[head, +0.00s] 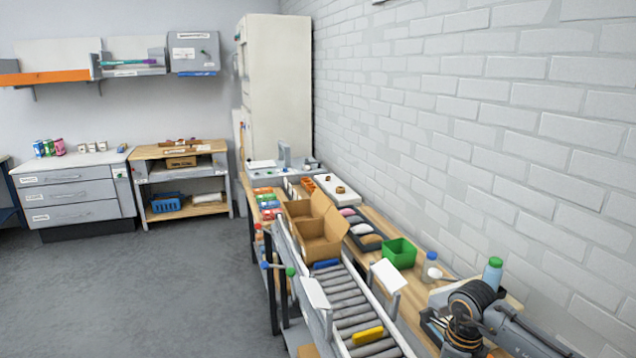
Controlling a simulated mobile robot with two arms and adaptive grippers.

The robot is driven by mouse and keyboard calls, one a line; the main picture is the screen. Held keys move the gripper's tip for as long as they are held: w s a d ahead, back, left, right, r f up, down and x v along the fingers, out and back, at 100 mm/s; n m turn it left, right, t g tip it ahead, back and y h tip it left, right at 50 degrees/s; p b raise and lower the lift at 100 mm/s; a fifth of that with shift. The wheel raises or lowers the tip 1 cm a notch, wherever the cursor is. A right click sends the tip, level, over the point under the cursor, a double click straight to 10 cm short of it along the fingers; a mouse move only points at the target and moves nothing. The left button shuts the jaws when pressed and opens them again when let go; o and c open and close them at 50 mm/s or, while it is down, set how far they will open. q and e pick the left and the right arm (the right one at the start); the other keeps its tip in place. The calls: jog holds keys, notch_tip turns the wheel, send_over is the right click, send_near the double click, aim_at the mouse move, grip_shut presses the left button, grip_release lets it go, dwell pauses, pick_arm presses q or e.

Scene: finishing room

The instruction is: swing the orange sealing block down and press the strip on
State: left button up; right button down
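I cannot make out an orange sealing block or a strip for certain. An open cardboard box (318,246) stands with its flaps up at the far end of the roller conveyor (346,302). A yellow block (367,335) lies on the rollers nearer to me. My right arm comes in at the bottom right over the bench end, with its dark wrist joints showing. Its fingers do not show, and the arm hides part of the bench. My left arm and gripper are out of view.
The wooden bench (408,305) along the brick wall holds a green bin (399,253), a white bottle with a blue cap (430,268) and a green-capped bottle (492,273). White plates (387,274) flank the conveyor. The grey floor (150,290) to the left is clear.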

jog(key=shift+f+b, duration=0.9)
jog(key=shift+f, duration=0.1)
dwell(0.8)
jog(key=shift+s, duration=0.1)
dwell(0.6)
jog(key=shift+r, duration=0.1)
jog(key=shift+r+p, duration=0.6)
jog(key=shift+r, duration=0.25)
jog(key=shift+r+p, duration=1.3)
jog(key=shift+r, duration=1.3)
